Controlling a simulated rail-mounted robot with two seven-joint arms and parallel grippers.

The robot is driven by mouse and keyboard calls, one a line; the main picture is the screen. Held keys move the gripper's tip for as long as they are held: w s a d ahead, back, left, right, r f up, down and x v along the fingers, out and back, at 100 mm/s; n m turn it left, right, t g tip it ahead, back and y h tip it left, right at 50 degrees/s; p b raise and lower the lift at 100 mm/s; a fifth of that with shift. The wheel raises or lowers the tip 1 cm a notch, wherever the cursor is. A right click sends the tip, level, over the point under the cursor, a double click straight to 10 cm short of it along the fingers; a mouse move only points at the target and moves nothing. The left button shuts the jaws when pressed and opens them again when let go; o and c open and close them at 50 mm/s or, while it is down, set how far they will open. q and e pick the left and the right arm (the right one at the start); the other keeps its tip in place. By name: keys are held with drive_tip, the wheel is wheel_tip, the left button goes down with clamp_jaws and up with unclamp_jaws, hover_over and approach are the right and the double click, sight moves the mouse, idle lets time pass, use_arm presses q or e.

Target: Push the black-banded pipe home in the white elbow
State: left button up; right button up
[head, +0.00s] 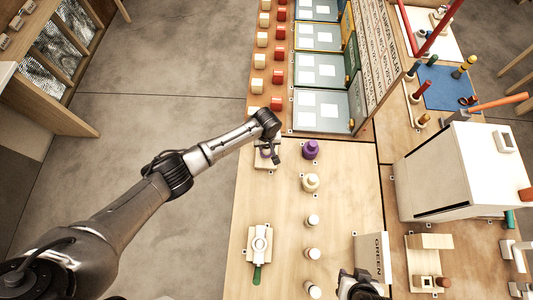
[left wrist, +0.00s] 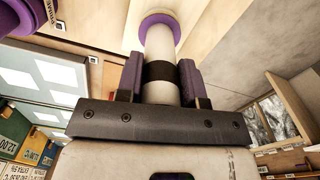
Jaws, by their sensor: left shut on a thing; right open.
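My left gripper (head: 274,146) is over a small wooden block (head: 262,162) near the table's left edge in the head view. In the left wrist view its purple-padded fingers (left wrist: 160,78) are shut on a white pipe (left wrist: 160,45) at its black band (left wrist: 160,72). The pipe's far end meets a purple ring (left wrist: 168,20) around it. The white elbow cannot be made out, so how deep the pipe sits is unclear. My right gripper (head: 358,285) is at the bottom edge of the head view, open, partly cut off.
Several white caps line the table below. A large white box (head: 445,170) stands right.

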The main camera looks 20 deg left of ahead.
use_arm(q)
drive_tip(key=shift+f, duration=0.55)
idle(0.4)
drive_tip(key=o, duration=1.2)
drive_tip(key=shift+r, duration=0.1)
wheel_tip(320, 180, up, 12)
drive_tip(key=shift+f+p, duration=0.1)
drive_tip(key=shift+p, duration=0.2)
drive_tip(key=shift+r, duration=0.95)
